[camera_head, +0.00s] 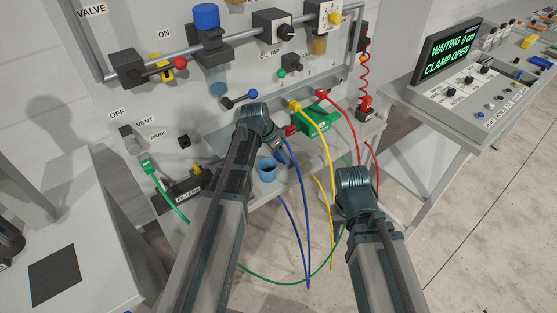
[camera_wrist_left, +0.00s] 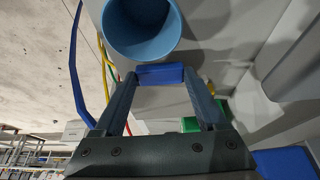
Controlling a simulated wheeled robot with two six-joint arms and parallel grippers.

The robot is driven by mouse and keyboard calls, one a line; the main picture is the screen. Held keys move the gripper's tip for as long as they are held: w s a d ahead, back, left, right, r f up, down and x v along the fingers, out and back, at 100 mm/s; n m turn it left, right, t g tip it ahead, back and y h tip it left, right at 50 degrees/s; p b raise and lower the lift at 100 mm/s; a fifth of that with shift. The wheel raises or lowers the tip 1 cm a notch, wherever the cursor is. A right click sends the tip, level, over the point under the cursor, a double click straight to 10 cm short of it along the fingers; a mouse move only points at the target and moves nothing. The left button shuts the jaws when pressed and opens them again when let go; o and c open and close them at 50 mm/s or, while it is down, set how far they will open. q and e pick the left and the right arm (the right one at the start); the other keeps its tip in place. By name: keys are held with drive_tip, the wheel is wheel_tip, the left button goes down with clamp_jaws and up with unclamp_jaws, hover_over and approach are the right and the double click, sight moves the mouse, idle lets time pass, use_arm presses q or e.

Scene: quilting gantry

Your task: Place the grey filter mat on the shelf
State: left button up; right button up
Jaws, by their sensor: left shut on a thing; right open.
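A flat dark grey square (camera_head: 55,275), which looks like the filter mat, lies on the pale table at the lower left in the head view. No gripper is near it. My left gripper (camera_head: 283,150) is at the gantry's lower ledge. In the left wrist view, its fingers (camera_wrist_left: 162,90) are shut on a small blue block (camera_wrist_left: 160,73), beside a blue cup (camera_wrist_left: 141,52). My right gripper (camera_head: 345,225) is open below the right wrist, right of the hanging cables; its fingertips are mostly hidden. I cannot tell which surface is the shelf.
Blue (camera_head: 298,205), yellow (camera_head: 327,135), red (camera_head: 350,125) and green (camera_head: 262,275) cables hang around the arms. The blue cup (camera_head: 266,172) stands on the ledge. A console (camera_head: 455,50) reading "WAITING 0 cm CLAMP OPEN" stands at the right. The floor at lower right is clear.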

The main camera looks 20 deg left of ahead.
sight(278, 159)
use_arm(q)
drive_tip(key=f+b, duration=0.3)
drive_tip(key=shift+w+a+f+b, duration=0.2)
drive_tip(key=shift+a+f+b, duration=0.05)
drive_tip(key=shift+f+b, duration=0.15)
drive_tip(key=shift+r, duration=0.15)
drive_tip(key=o, duration=0.9)
drive_tip(key=shift+f, duration=0.25)
drive_tip(key=o, duration=0.4)
drive_tip(key=shift+r, duration=0.1)
